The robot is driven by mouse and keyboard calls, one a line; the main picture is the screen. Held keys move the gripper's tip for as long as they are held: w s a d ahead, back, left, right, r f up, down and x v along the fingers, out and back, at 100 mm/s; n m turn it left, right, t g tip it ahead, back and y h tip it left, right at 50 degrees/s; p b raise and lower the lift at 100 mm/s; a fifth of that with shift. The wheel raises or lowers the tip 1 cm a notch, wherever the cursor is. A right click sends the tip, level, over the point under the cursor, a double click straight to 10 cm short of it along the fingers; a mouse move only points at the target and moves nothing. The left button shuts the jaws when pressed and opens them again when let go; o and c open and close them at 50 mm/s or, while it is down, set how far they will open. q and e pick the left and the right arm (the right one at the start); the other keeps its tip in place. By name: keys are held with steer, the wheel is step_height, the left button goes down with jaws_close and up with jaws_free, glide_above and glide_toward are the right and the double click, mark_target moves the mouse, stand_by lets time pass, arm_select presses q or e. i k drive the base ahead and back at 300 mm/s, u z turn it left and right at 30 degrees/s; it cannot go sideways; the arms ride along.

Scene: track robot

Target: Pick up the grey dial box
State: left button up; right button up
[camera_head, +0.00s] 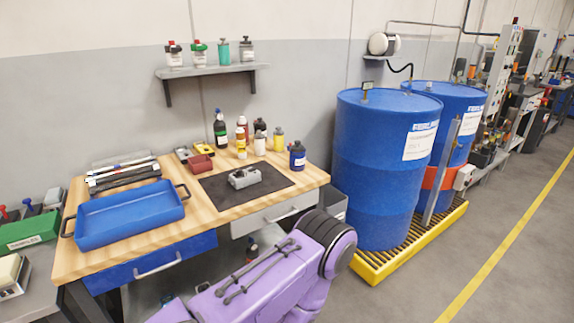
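A small grey box (244,178), which looks like the dial box, lies on a black mat (270,186) on the right part of the wooden workbench (200,226). Its dial is too small to make out clearly. A purple arm link of mine with a black ring reaches in from the bottom, in front of the bench's right side. Neither of my grippers shows in the head view, and nothing is touching the grey box.
A blue tray (130,215) with handles fills the bench's left side. A dark red bin (200,163) and several bottles (242,130) stand behind the mat. Blue drums (385,170) stand right of the bench on a yellow pallet (398,255). A shelf (210,71) hangs above.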

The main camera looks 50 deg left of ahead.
mark_target(248, 178)
steer(key=u, duration=0.15)
steer(key=i, duration=1.05)
steer(key=u, duration=1.25)
steer(key=i, duration=0.75)
steer(key=u, duration=0.85)
